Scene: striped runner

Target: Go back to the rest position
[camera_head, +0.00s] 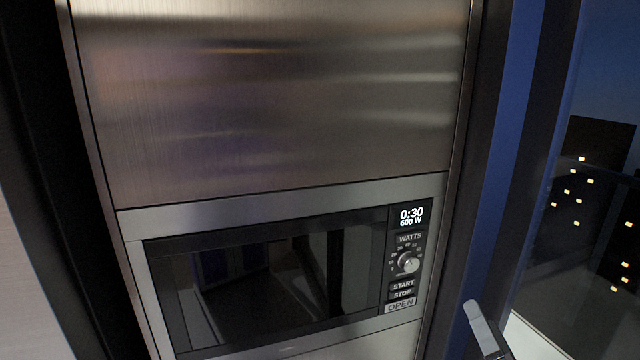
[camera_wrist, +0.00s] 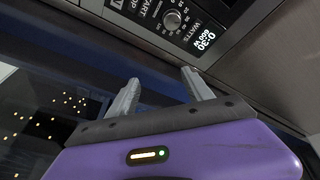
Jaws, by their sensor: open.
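My gripper (camera_wrist: 160,82) shows in the wrist view with its two grey fingers apart and nothing between them. It is near the lower edge of the microwave's control panel, apart from it as far as I can tell. In the head view only a grey finger (camera_head: 482,328) shows at the lower right, to the right of the microwave; the rest of the gripper is out of frame.
A built-in microwave (camera_head: 270,205) has a dark door, a dial (camera_head: 408,262) and a display (camera_head: 411,216) reading 0:30, 600 W. A steel panel (camera_head: 270,90) is above it. A blue strip (camera_head: 505,130) and a night window (camera_head: 590,200) are to the right.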

